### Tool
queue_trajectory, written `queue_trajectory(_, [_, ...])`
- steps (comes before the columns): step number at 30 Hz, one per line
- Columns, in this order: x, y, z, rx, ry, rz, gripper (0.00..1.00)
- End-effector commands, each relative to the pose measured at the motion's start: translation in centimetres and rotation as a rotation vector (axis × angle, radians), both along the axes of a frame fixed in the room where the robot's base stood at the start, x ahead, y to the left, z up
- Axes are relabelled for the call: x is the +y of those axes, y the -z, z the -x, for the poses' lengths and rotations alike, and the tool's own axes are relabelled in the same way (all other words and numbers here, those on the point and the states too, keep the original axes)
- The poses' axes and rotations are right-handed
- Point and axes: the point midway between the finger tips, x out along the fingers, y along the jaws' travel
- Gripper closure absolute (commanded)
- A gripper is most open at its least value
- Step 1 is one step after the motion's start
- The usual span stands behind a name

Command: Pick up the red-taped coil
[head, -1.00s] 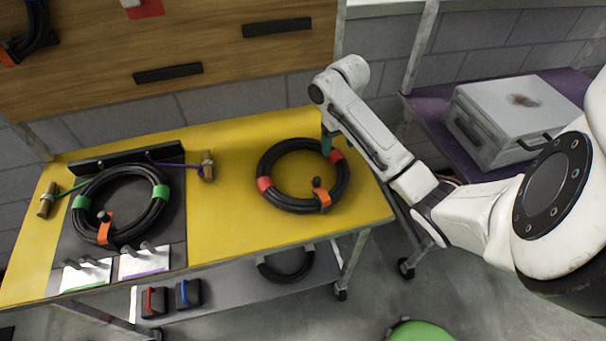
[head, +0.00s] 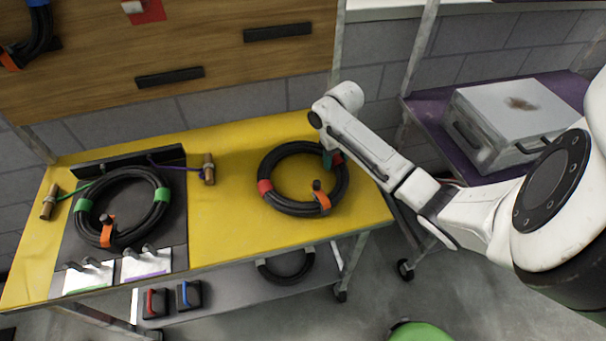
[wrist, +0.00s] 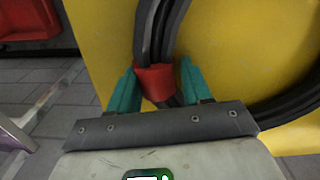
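The red-taped coil (head: 273,201) is a black cable ring with red tape bands and an orange tab, lying on the yellow tabletop (head: 222,225) in the head view. My gripper (head: 329,160) is at the coil's upper right side. In the wrist view, my gripper (wrist: 158,85) has its two teal fingers apart, one on each side of a red tape band (wrist: 154,81) on the coil (wrist: 165,30). A gap shows between the right finger and the band; the left finger is very close to it, and I cannot tell whether it touches.
A green-taped coil (head: 88,190) lies on a dark mat (head: 178,215) at the table's left. Another black coil (head: 287,277) sits on the lower shelf. A grey metal case (head: 490,120) stands on the purple shelf (head: 430,105) at right.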

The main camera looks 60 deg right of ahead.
Motion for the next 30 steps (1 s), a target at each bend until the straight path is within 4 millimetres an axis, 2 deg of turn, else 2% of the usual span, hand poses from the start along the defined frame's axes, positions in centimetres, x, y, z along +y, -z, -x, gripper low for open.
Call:
queue_trajectory(2, [0.01, -0.01, -0.01, 0.0, 0.0, 0.0, 0.59])
queue_trajectory(15, [0.0, -0.03, 0.0, 0.0, 0.0, 0.0, 1.0])
queue_trajectory(30, [-0.08, -0.21, -0.05, -0.003, 0.0, 0.002, 1.0])
